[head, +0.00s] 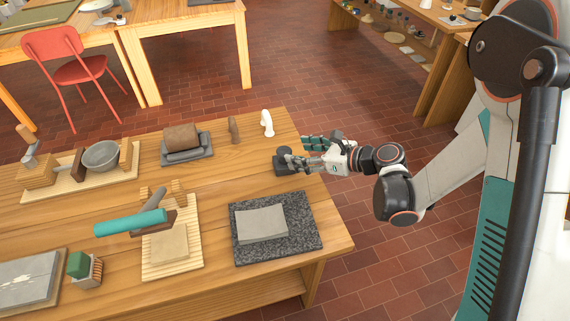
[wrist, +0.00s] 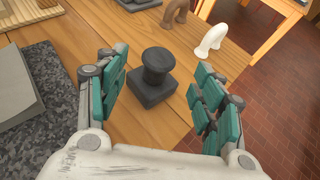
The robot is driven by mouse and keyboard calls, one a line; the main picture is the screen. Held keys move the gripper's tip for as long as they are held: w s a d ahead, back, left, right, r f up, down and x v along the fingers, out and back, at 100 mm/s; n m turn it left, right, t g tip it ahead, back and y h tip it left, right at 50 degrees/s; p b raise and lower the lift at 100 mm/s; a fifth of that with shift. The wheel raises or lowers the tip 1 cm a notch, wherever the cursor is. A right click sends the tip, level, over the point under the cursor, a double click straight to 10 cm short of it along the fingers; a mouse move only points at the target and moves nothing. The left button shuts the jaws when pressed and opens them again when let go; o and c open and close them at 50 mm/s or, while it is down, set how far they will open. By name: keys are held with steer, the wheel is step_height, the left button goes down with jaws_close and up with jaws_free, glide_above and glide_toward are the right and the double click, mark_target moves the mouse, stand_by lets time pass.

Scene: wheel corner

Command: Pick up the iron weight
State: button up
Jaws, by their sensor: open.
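The iron weight (wrist: 153,86) is a dark block with a square base and a round, knob-like top. It stands upright on the wooden table near the right edge. In the head view the weight (head: 281,162) is partly hidden by my fingers. My gripper (head: 300,152) reaches in from the right, low over the table. I see gaps between the pads and the weight, and nothing is held.
The table's right edge is close.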

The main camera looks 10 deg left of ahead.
mark_target(286, 151)
steer(key=shift+x, duration=0.95)
steer(key=b+x, duration=0.2)
steer(key=x, duration=0.2)
steer(key=shift+s+f, duration=0.1)
steer(key=shift+f, duration=0.1)
steer(key=shift+w+a+f, duration=0.1)
steer(key=shift+w+a, duration=0.1)
steer(key=shift+a, duration=0.2)
steer(key=shift+c, duration=0.2)
jaws_close()
